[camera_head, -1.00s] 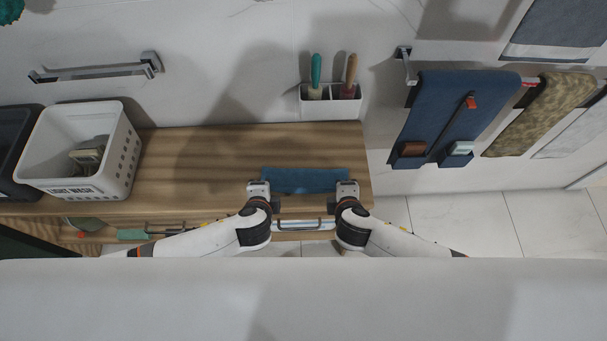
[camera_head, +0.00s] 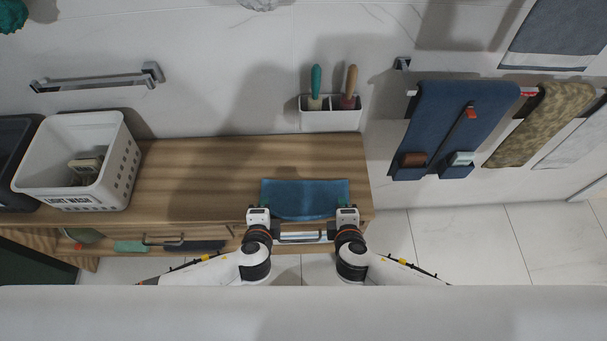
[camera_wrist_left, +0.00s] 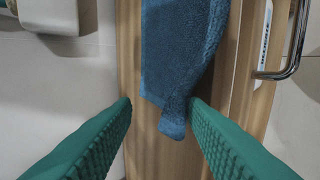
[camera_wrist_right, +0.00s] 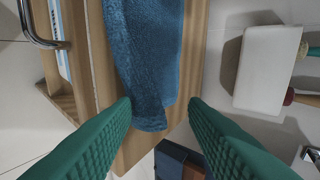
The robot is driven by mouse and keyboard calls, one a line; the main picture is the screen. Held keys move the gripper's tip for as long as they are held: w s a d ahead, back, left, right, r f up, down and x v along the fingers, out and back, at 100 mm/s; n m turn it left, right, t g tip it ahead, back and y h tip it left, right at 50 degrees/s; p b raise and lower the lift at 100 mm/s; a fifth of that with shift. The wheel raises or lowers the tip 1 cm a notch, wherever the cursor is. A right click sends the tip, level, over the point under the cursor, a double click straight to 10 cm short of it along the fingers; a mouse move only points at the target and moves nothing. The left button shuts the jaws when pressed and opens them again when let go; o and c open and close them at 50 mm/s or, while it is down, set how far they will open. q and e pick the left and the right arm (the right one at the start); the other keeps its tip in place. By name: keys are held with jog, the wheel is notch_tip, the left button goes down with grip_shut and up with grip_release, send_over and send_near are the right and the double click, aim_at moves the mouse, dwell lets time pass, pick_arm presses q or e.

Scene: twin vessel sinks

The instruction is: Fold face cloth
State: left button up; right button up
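A blue face cloth (camera_head: 305,196) lies on the wooden counter near its front edge, its near edge bulging slightly toward me. My left gripper (camera_head: 259,209) is at its near left corner and my right gripper (camera_head: 346,209) at its near right corner. In the left wrist view the green fingers are wide apart, and a corner of the cloth (camera_wrist_left: 180,60) hangs close to the right-hand finger. In the right wrist view the fingers are also wide apart, with the cloth (camera_wrist_right: 150,60) close to the left-hand finger. Neither gripper pinches it.
A white perforated basket (camera_head: 122,165) stands at the counter's left end. A white holder (camera_head: 331,121) with two handled brushes is on the wall behind. A metal drawer handle (camera_head: 300,237) is below the front edge. The counter's middle (camera_head: 205,175) is bare.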

pick_arm(q)
jog(key=s+r, duration=0.6)
jog(key=r, duration=0.3)
pick_arm(e)
jog(key=s+r, duration=0.6)
jog(key=r, duration=0.3)
